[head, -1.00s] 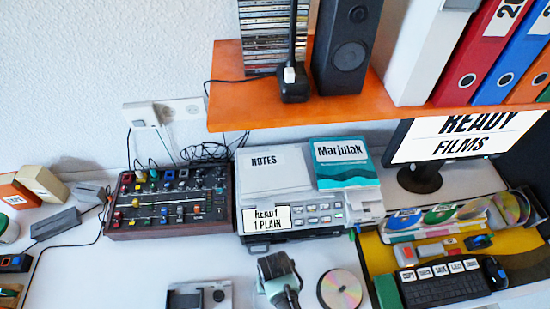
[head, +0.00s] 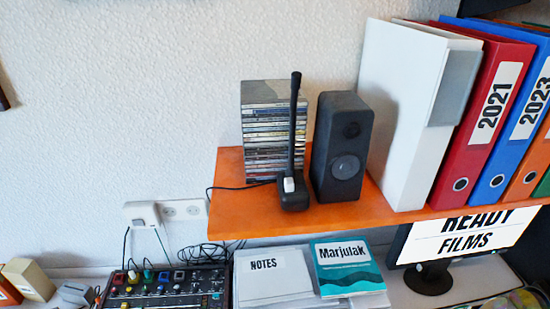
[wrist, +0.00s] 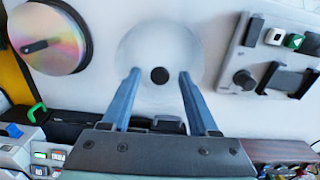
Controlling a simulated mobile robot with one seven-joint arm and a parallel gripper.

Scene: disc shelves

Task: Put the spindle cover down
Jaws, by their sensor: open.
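In the wrist view, a pale, round, see-through cover (wrist: 160,38) with a dark centre spot lies on the white desk surface. It looks like the spindle cover. My gripper (wrist: 160,75) is open, with its two blue-grey fingers spread in front of the cover, one on each side of the dark spot. I cannot tell whether the fingertips touch it. A shiny disc (wrist: 62,40) with a dark peg lies to the left of the cover. In the head view, neither the gripper nor the cover shows.
A grey device with knobs (wrist: 245,55) sits right of the cover in the wrist view. In the head view, the orange shelf (head: 228,190) carries a disc case stack (head: 265,125), a speaker (head: 340,148) and binders (head: 480,130). A mixer (head: 165,285) stands below.

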